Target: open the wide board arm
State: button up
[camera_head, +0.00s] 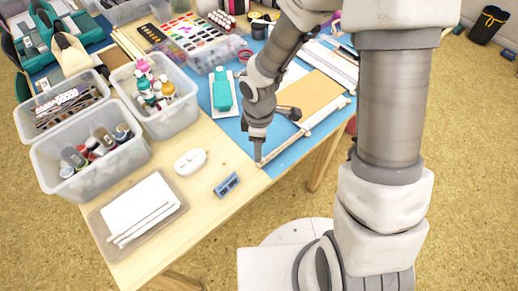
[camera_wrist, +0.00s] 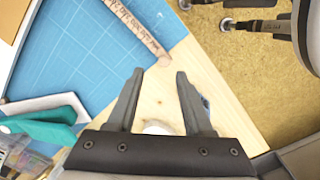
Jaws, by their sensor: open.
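A long pale bar (camera_head: 305,131), which looks like the board arm, runs diagonally along the front edge of the blue mat, beside a tan board (camera_head: 314,92). In the wrist view the bar (camera_wrist: 135,27) has dark markings, and its near end lies just ahead of my fingertips. My gripper (camera_head: 258,160) points down over the mat's near corner, by that end. My arm hides part of the board. I cannot tell whether the fingers touch the bar.
A white oval object (camera_head: 190,161) and a blue stamp-like object (camera_head: 227,185) sit on bare wood nearby. Clear bins (camera_head: 92,172) fill the left side. The table's front edge is close to my gripper.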

notch_tip(320, 180, up, 14)
jog(key=p, duration=0.3)
dwell(0.3)
jog(key=s+d+r+m+t+h, duration=0.1)
jog(key=d+r+m+t, duration=0.2)
jog(key=d+r+m, duration=0.65)
jog(key=s+d+r+m+t+y, duration=0.1)
jog(key=s+r+m+t, duration=0.1)
jog(key=s+r+m, duration=0.4)
jog(key=shift+s+d+r+t, duration=0.15)
jog(key=shift+s+r+t, duration=0.15)
jog(key=shift+s+r, duration=1.35)
jog(key=shift+s+f, duration=0.35)
jog(key=shift+f, duration=0.05)
